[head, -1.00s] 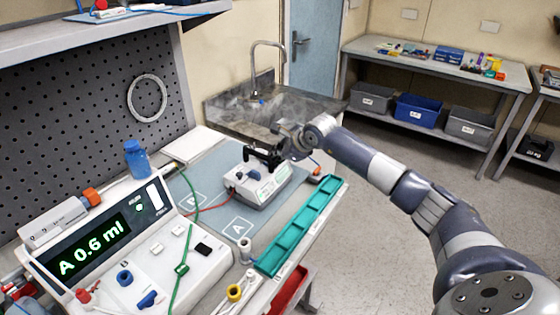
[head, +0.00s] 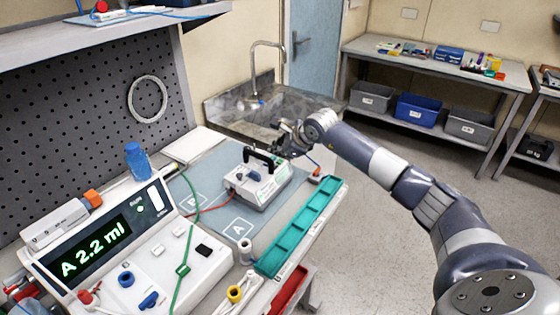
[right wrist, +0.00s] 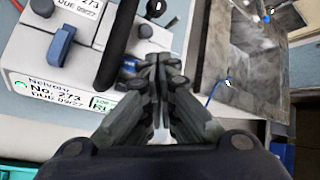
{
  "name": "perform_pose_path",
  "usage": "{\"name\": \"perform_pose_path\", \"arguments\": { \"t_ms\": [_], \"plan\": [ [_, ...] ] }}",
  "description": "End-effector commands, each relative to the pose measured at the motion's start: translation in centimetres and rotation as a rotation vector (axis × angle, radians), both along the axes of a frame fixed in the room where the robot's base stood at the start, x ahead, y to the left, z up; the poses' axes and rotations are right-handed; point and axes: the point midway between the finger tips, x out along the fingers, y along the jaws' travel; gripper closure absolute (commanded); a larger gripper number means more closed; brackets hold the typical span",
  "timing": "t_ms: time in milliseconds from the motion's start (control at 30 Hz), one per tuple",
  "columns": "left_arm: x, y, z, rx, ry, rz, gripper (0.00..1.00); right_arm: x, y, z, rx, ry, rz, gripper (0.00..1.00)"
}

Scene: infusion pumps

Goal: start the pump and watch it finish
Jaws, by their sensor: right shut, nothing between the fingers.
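The pump (head: 262,188) is a small pale box with a black carry handle and a blue lever, on the grey-blue mat (head: 205,195) behind the "A" square. In the right wrist view the pump (right wrist: 85,95) has a label reading "No. 273" and "DUE 09/27". The tester (head: 165,262) at front left has a lit green display (head: 92,250) reading "A 2.2 ml". My right gripper (head: 279,143) is at the pump's far right end by the handle. In the right wrist view its fingers (right wrist: 160,66) are together and empty, beside the pump. My left gripper is out of view.
A teal tray (head: 298,232) runs along the bench's front edge. A sink (head: 265,105) lies behind my right gripper. A blue bottle (head: 137,160) stands behind the tester. Red and green tubes cross the bench.

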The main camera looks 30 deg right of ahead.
Motion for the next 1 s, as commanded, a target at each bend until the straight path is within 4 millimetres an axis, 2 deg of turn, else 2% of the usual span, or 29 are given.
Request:
{"name": "perform_pose_path", "arguments": {
  "t_ms": [433,1000],
  "plan": [
    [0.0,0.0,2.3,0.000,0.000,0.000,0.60,0.0,0.0,4.5,-0.001,-0.001,0.000,1.00],
    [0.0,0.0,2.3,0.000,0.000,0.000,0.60,0.0,0.0,4.7,0.000,-0.001,-0.001,1.00]
  ]
}}
